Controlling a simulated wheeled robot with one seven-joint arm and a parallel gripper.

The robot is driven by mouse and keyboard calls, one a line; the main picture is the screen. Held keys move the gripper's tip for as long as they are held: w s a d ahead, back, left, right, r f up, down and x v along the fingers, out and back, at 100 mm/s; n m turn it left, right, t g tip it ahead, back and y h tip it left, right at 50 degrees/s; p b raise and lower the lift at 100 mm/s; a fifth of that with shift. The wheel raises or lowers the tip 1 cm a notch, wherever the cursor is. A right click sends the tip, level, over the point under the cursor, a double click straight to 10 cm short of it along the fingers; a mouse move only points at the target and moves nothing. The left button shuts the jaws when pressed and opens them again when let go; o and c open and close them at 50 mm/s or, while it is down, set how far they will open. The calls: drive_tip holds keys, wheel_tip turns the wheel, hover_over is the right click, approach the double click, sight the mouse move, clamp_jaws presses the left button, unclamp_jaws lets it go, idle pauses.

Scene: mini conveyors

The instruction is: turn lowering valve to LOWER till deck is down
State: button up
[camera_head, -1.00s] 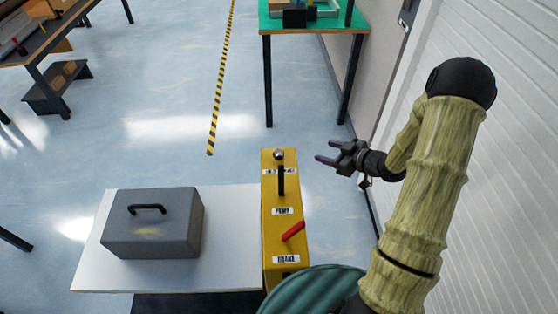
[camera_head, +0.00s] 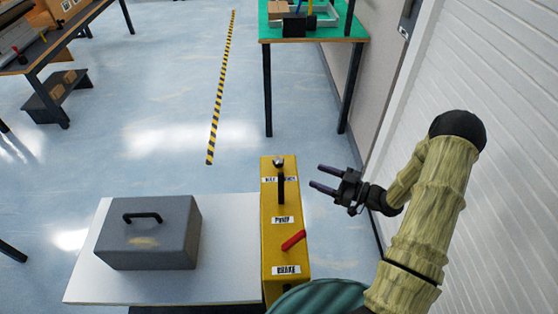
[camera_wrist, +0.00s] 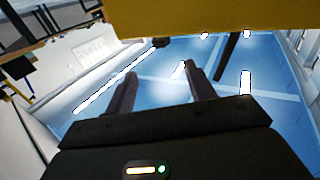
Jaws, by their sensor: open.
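A yellow control column (camera_head: 287,228) stands at the right edge of a white deck (camera_head: 95,288). A small round grey knob (camera_head: 279,163) sits at its far end, by a label too small to read fully. A black lever (camera_head: 281,188) stands above the PUMP label, and a red lever (camera_head: 293,240) lies above the BRAKE label. My gripper (camera_head: 318,178) is open and empty, right of the column's far end and apart from it. In the wrist view, my open fingers (camera_wrist: 163,90) point toward floor, with a yellow surface (camera_wrist: 200,14) across the top.
A grey box (camera_head: 150,235) with a black handle rests on the deck. A green-topped table (camera_head: 313,33) stands at the back, and a white ribbed wall (camera_head: 500,90) is close on the right. Floor beyond the column is clear, with a striped line (camera_head: 220,85).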

sight(278, 160)
drive_tip(key=p+x, duration=0.1)
drive_tip(key=x, duration=1.3)
drive_tip(key=shift+a+p, duration=0.3)
drive_tip(key=shift+a, duration=0.1)
drive_tip(key=c, duration=1)
drive_tip(key=shift+o, duration=0.2)
drive_tip(key=shift+w, duration=0.1)
